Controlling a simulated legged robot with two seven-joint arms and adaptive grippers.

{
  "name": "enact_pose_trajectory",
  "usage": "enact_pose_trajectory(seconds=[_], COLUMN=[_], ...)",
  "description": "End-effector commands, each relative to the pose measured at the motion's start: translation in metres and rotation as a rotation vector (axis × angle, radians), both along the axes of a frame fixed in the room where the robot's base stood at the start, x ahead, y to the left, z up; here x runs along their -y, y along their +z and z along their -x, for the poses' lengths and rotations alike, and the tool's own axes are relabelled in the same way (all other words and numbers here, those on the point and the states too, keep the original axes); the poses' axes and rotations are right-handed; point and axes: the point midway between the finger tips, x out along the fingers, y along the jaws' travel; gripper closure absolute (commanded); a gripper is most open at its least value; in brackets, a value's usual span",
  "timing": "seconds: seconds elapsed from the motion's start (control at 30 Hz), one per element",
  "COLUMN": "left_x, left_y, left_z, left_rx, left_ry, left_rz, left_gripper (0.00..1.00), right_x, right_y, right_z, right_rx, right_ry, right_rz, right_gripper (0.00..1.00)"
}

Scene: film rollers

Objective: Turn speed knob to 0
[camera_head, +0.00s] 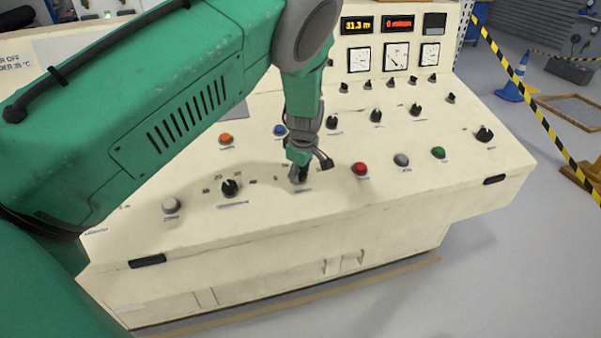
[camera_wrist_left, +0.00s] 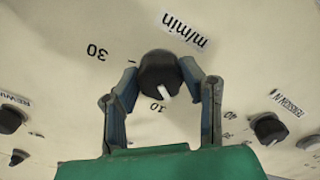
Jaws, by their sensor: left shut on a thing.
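The speed knob (camera_wrist_left: 160,72) is black and round, with a white pointer mark and an "m/min" label beside it. In the left wrist view its pointer is turned down toward the printed 10, with a 30 farther left; no 0 mark can be made out there. My left gripper (camera_head: 300,168) points down at the front of the console, where its fingers mostly hide the knob. In the left wrist view the left gripper's blue-grey fingers (camera_wrist_left: 160,88) are closed on the two sides of the knob. My right gripper is not in view.
The cream console (camera_head: 420,210) carries several buttons and knobs. A red button (camera_head: 360,169) is right of the gripper and a black knob (camera_head: 230,188) is left. A display (camera_head: 397,24) at the back reads about 0 m/min. A tension knob (camera_wrist_left: 268,128) shows in the wrist view.

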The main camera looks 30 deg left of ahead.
Motion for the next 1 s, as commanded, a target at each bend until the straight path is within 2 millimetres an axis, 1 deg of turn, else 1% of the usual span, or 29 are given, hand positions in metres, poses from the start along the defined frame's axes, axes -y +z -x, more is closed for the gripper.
enact_pose_trajectory(seconds=[0.03,0.2,0.43,0.7,1.0], left_x=[-0.0007,-0.0007,-0.0010,-0.0008,-0.0009], left_y=[0.0039,0.0042,0.0046,0.0044,0.0046], left_z=[-0.0042,-0.0043,-0.0046,-0.0048,-0.0049], left_rx=[0.019,0.041,0.063,0.076,0.077], left_ry=[0.035,0.161,0.279,0.341,0.350], left_rz=[0.001,0.022,0.040,0.050,0.052], left_gripper=[0.93,0.93,0.93,0.93,0.93], right_x=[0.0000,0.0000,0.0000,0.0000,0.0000], right_y=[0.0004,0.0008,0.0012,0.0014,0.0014], right_z=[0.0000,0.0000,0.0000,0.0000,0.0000], right_rx=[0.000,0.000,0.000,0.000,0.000], right_ry=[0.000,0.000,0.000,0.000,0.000], right_rz=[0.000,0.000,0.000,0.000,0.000], right_gripper=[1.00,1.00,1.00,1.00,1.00])
